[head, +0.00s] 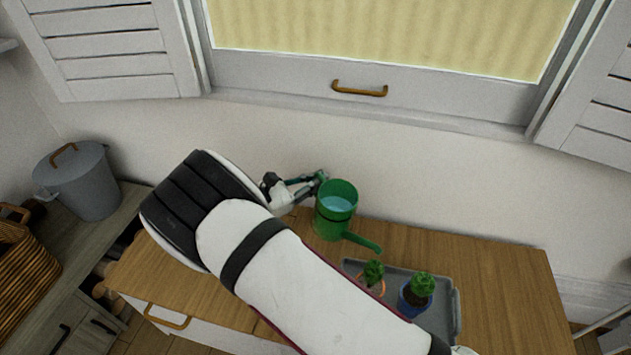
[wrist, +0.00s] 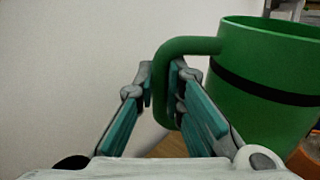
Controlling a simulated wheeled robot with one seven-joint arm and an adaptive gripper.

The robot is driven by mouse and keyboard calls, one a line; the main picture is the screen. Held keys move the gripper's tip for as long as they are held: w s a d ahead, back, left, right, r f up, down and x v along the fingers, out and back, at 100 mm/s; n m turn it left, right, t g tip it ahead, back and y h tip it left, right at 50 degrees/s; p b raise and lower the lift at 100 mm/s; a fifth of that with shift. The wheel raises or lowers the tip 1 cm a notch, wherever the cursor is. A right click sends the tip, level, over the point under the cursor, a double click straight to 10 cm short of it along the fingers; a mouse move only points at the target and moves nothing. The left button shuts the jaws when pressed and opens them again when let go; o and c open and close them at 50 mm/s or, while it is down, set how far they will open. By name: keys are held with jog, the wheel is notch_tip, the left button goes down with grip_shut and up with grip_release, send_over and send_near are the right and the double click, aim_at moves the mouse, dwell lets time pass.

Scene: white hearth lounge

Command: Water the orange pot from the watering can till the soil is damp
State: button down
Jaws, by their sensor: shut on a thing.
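The green watering can (head: 336,212) has a dark band and water inside, and its spout points right and toward the tray. It looks about upright; I cannot tell whether its base touches the cabinet top. My gripper (head: 321,177) is shut on its handle, on the can's left side. In the wrist view the fingers (wrist: 163,85) close around the handle of the can (wrist: 265,85). The orange pot (head: 371,285) holds a small green plant and stands on the grey tray (head: 449,310), partly hidden by my arm. Its soil cannot be made out.
A blue pot (head: 414,302) with a plant and dark soil stands right of the orange pot on the tray. The wooden cabinet top (head: 510,290) is clear on the right. A wall and window (head: 400,35) stand behind. A grey lidded bin (head: 80,180) is at the left.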

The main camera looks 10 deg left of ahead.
jog(key=shift+s+d+r+m+p, duration=0.1)
jog(key=shift+r+m+p, duration=0.65)
jog(key=shift+r, duration=0.6)
jog(key=shift+s+d+r+m+p, duration=0.1)
jog(key=shift+r+m+p, duration=0.6)
jog(key=shift+r, duration=0.65)
jog(key=shift+r+p, duration=0.3)
jog(key=shift+p, duration=0.05)
jog(key=f+n+b, duration=0.1)
jog(key=f, duration=0.1)
jog(key=f+n+b, duration=0.1)
jog(key=f, duration=0.1)
jog(key=f+n+b, duration=0.1)
jog(key=f+b, duration=0.1)
jog(key=shift+w+a+f, duration=0.15)
jog(key=shift+w, duration=0.1)
jog(key=shift+s+f+n+b, duration=0.1)
jog(key=shift+f+n+b, duration=0.85)
jog(key=shift+f, duration=0.7)
jog(key=shift+r, duration=0.15)
jog(key=shift+r+p, duration=1.05)
jog(key=shift+r, duration=0.95)
